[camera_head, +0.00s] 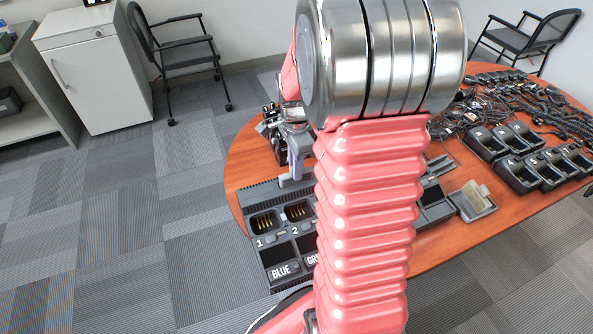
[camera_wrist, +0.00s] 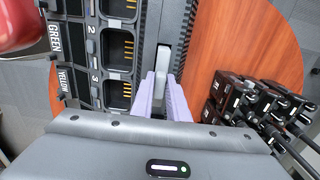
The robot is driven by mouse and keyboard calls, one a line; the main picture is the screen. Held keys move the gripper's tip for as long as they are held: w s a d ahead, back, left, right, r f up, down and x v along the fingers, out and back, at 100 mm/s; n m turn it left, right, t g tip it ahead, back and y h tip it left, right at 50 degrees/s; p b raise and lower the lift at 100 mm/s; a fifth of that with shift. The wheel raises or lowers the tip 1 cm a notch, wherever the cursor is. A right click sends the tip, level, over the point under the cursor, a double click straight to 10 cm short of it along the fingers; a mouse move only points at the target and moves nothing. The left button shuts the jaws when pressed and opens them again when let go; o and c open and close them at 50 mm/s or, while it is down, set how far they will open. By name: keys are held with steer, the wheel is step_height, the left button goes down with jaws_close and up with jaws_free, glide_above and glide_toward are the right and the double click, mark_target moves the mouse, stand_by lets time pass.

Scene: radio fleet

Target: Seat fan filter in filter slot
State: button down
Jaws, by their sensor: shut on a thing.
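My gripper (camera_head: 297,155) points down at the back edge of the multi-bay charger (camera_head: 262,195), its lavender fingers partly hidden by my arm in the head view. In the wrist view my gripper (camera_wrist: 162,84) is shut on a slim light-grey piece, which I take for the fan filter (camera_wrist: 163,58). The filter lies along the ribbed dark back edge of the charger (camera_wrist: 175,20); it also shows as a small grey bar in the head view (camera_head: 290,182). Whether it is inside the filter slot or only over it, I cannot tell. I cannot make out the slot itself.
Several black radios (camera_wrist: 245,105) stand close to the right of my gripper in the wrist view. The charger's numbered bays look empty. A grey tray (camera_head: 473,201), more chargers (camera_head: 520,170) and tangled cables (camera_head: 510,100) cover the table's right side.

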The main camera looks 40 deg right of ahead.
steer(key=shift+f, duration=0.9)
steer(key=c, duration=1.7)
jaws_free()
steer(key=shift+f, duration=0.1)
step_height(320, 180, up, 12)
steer(key=shift+r, duration=0.1)
